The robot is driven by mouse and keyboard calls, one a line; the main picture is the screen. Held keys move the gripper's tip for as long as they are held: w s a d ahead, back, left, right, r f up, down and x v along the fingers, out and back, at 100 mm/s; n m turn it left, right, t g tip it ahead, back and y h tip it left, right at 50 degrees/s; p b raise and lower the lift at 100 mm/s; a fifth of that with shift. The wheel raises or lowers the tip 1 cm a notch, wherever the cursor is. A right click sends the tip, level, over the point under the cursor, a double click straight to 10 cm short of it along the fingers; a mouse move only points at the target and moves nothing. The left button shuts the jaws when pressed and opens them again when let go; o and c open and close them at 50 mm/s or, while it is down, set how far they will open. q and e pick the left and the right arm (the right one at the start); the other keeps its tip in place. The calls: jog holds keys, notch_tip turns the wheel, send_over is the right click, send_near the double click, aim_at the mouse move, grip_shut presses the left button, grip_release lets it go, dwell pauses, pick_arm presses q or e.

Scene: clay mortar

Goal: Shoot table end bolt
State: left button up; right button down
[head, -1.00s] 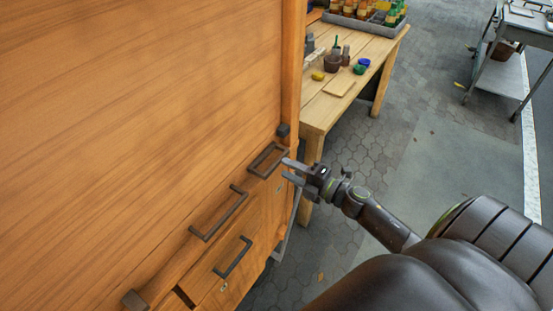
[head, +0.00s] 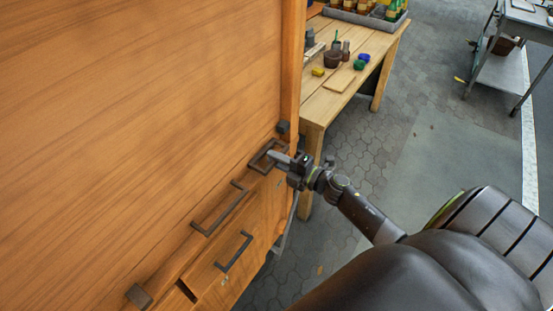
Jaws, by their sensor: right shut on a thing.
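A wooden cabinet-like table (head: 150,130) with a large upright panel fills the left of the head view. A dark rectangular loop (head: 257,161), which looks like the end bolt's handle, sits at the right end of its lower rail. My right gripper (head: 275,158) comes in from the right, and its jaws are shut on the loop's right part. The fingers hide some of the loop, so the exact grip is partly covered. My left gripper is not in view.
Two more dark bar handles (head: 222,209) (head: 234,252) are on the front, left of and below the loop. Dark blocks (head: 283,127) (head: 138,296) mark the rail's ends. A wooden workbench (head: 345,88) with pots stands behind. Paved floor (head: 400,150) is open to the right.

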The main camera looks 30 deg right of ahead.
aim_at(288, 149)
jog(key=d, duration=0.1)
jog(key=w+d+b, duration=0.1)
jog(key=d, duration=0.1)
jog(key=d+b, duration=0.1)
jog(key=shift+w+d+f, duration=0.2)
jog(key=shift+w, duration=0.2)
jog(key=shift+d+r, duration=0.1)
jog(key=shift+d, duration=0.1)
jog(key=shift+w+a+r, duration=0.1)
jog(key=shift+r, duration=0.05)
jog(key=c, duration=1.4)
grip_release()
jog(key=shift+d, duration=0.2)
jog(key=shift+o, duration=0.2)
